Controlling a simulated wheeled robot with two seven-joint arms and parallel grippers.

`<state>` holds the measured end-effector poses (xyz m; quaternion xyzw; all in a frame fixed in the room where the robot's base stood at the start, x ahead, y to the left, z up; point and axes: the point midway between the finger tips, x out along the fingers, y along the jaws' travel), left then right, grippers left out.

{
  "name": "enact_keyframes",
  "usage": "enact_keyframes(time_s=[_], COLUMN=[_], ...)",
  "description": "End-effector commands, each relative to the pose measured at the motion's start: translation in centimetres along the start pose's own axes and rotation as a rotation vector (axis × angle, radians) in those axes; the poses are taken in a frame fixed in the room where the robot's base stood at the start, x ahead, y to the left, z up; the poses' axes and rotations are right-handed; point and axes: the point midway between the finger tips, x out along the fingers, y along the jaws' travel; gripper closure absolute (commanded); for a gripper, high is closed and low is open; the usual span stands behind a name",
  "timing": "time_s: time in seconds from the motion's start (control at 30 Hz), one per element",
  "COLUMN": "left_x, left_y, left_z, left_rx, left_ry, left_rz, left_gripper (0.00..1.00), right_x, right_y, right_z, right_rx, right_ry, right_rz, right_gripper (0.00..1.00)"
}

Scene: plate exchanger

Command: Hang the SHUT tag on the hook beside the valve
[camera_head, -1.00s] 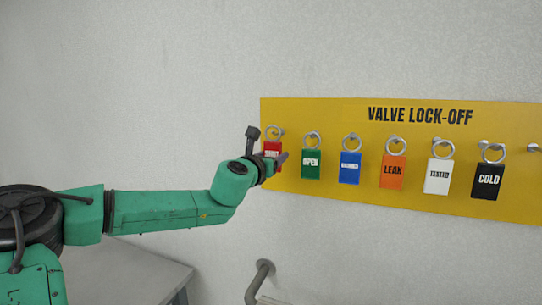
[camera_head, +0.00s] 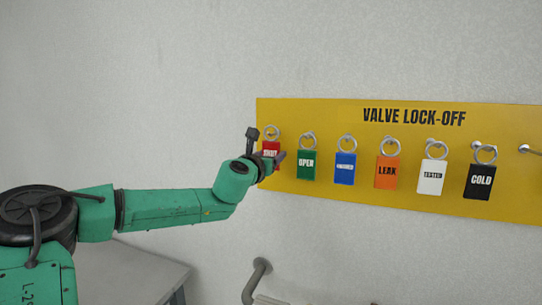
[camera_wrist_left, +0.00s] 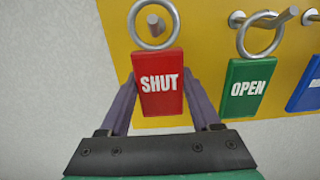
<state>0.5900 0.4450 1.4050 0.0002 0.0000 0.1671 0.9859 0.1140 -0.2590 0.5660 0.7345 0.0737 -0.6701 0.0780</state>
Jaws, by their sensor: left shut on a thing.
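The red SHUT tag (camera_wrist_left: 159,84) hangs upright at the left end of the yellow board, with its metal ring (camera_wrist_left: 153,22) around a peg (camera_wrist_left: 153,20). In the head view the same red tag (camera_head: 270,149) is partly hidden by my left wrist. My left gripper (camera_wrist_left: 160,92) is shut on the red tag, one finger at each side edge. In the head view my left gripper (camera_head: 275,161) is at the board's left end. The valve is not in view. My right gripper is not in view.
The yellow VALVE LOCK-OFF board (camera_head: 415,117) carries green OPEN (camera_head: 306,165), blue (camera_head: 345,168), orange LEAK (camera_head: 387,172), white TESTED (camera_head: 431,177) and black COLD (camera_head: 481,181) tags on pegs. A bare peg (camera_head: 524,148) is at the far right. A grey table (camera_head: 130,270) and a pipe (camera_head: 258,280) are below.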

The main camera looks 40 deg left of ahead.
Motion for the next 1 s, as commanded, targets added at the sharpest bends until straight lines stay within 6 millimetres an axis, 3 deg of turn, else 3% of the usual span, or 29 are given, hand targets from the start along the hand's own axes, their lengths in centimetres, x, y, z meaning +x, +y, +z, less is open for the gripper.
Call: enact_keyframes(time_s=[0.4, 1.0], left_x=[-2.6, -6.3], left_y=[0.0, -0.1], left_z=[0.3, 0.3], left_rx=[-0.003, 0.002], left_ry=[-0.002, -0.002], left_rz=[-0.001, -0.002], left_gripper=[0.90, 0.90], right_x=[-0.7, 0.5], right_y=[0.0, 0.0], right_z=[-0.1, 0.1], right_rx=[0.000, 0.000], right_ry=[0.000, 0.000], right_rz=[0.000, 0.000], right_gripper=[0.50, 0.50])
